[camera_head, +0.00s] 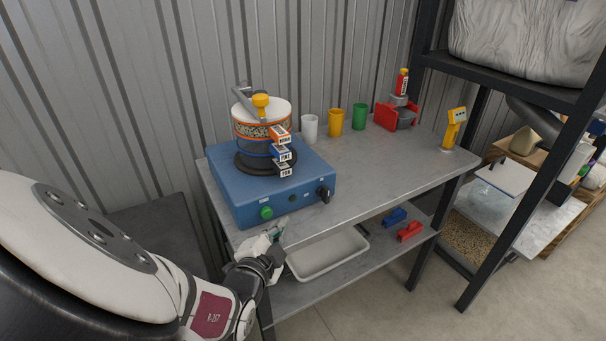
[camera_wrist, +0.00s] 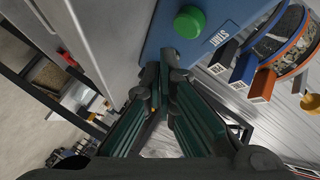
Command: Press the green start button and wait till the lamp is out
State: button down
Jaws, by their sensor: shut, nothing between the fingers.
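The green start button (camera_head: 266,212) is on the front face of a blue sieve shaker box (camera_head: 235,207). A small dark round lamp (camera_head: 292,198) sits right of it and looks unlit. A black knob (camera_head: 323,193) is further right. My gripper (camera_head: 279,226) is shut and empty, just in front of and a little below the button. In the wrist view, my fingertips (camera_wrist: 166,72) are close to the green button (camera_wrist: 190,22), with a visible gap between them. The lamp is not visible in the wrist view.
The box carries a sieve stack (camera_head: 262,132) with labelled tags on the metal table (camera_head: 376,178). Several cups (camera_head: 335,123), a red-based device (camera_head: 398,112) and a yellow handheld tool (camera_head: 454,128) stand behind. A white tray (camera_head: 328,252) and blue and red clips (camera_head: 410,231) lie on the lower shelf.

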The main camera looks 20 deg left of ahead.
jog(key=shift+w+a, duration=0.55)
dwell(1.1)
jog(key=shift+w+a, duration=0.25)
jog(key=shift+a, duration=0.05)
jog(key=shift+w+a, duration=0.35)
jog(key=shift+a, duration=0.1)
dwell(0.8)
jog(key=shift+s+d, duration=0.1)
dwell(0.4)
jog(key=shift+s+d, duration=0.55)
jog(key=shift+d, duration=0.1)
jog(key=shift+s+d+p, duration=0.8)
jog(key=shift+s+d, duration=0.8)
jog(key=shift+d, duration=0.3)
